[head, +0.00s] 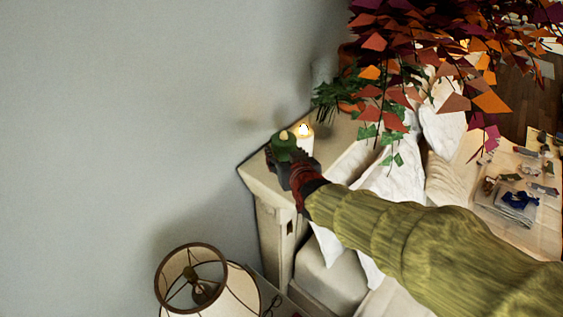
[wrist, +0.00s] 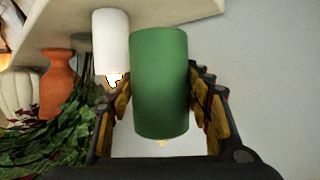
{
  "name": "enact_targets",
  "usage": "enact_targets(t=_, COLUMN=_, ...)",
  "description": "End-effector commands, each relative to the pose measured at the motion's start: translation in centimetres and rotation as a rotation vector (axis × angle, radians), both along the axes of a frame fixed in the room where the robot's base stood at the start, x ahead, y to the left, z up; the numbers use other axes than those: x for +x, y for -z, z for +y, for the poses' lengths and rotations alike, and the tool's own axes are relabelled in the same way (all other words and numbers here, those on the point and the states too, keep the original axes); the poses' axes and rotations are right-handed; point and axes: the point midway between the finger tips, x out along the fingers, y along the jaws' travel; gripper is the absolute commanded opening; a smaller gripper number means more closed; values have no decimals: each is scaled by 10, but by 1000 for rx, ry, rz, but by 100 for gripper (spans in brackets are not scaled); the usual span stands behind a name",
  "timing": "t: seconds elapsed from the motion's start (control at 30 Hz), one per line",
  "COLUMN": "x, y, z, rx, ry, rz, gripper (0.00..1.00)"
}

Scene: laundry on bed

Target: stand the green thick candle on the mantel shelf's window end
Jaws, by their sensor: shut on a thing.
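The green thick candle (head: 284,150) is at the near left end of the pale mantel shelf (head: 255,180), beside a lit white candle (head: 305,140). My gripper (head: 288,166) is shut on it. In the wrist view, which appears upside down, the green candle (wrist: 161,85) is between the two fingers of my gripper (wrist: 162,95), with its wick end at the bottom. It looks upright. Its base is close to the mantel shelf (wrist: 185,8); I cannot tell whether it touches. The white candle (wrist: 111,42) stands close beside it. No window shows.
An orange pot (wrist: 57,80) and green leaves (wrist: 60,140) are further along the shelf, with a white pumpkin-like object (wrist: 20,90). Orange and purple foliage (head: 430,50) hangs over the right. A lampshade (head: 205,285) stands below the shelf end. The bed lies right.

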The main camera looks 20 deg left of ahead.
Motion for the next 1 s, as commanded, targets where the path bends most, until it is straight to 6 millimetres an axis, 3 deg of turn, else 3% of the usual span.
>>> enact_targets(t=0.2, x=21, y=27, z=12, rx=0, ry=1, rz=-1, gripper=20)
enact_targets(t=0.47, x=29, y=40, z=17, rx=1, ry=0, rz=-1, gripper=20)
enact_targets(t=0.63, x=29, y=64, z=17, rx=-1, ry=0, rz=1, gripper=20)
enact_targets(t=1.0, x=28, y=70, z=17, rx=2, ry=0, rz=-3, gripper=20)
